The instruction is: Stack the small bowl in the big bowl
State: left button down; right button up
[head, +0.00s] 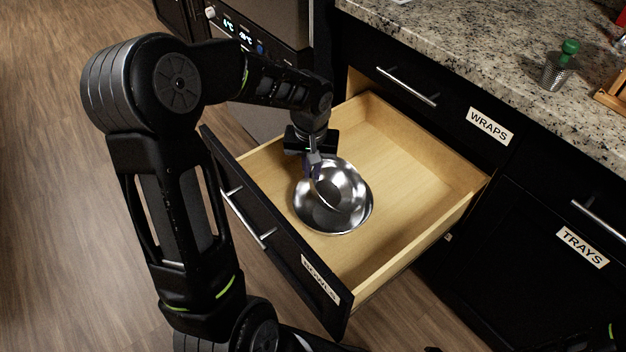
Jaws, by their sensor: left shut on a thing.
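The big bowl (358,211), shiny steel, sits in the open drawer near its front panel. The small bowl (332,192), also shiny steel, shows as a curved shape inside the big bowl's outline. It is hard to separate from the reflections, and I cannot tell whether it touches the big bowl's bottom. My left gripper (315,170) points down over the far left part of the big bowl and is shut on the small bowl's rim. Its fingers partly hide the bowls. My right gripper is not in view.
The wooden drawer (415,178), labelled BOWLS, is pulled out and bare around the bowls. Its front panel and side walls stand around them. The granite counter (480,50) is above, with a green-topped metal grater (557,70). Closed WRAPS and TRAYS drawers are to the right.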

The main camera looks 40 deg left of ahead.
aim_at(333, 189)
pick_arm(q)
jog(key=shift+f+b, duration=0.45)
jog(key=shift+f, duration=1.4)
jog(key=shift+f+b, duration=0.3)
jog(key=shift+f, duration=0.05)
jog(key=c, duration=1.5)
grip_release()
jog(key=shift+r, duration=0.1)
jog(key=shift+r, duration=0.15)
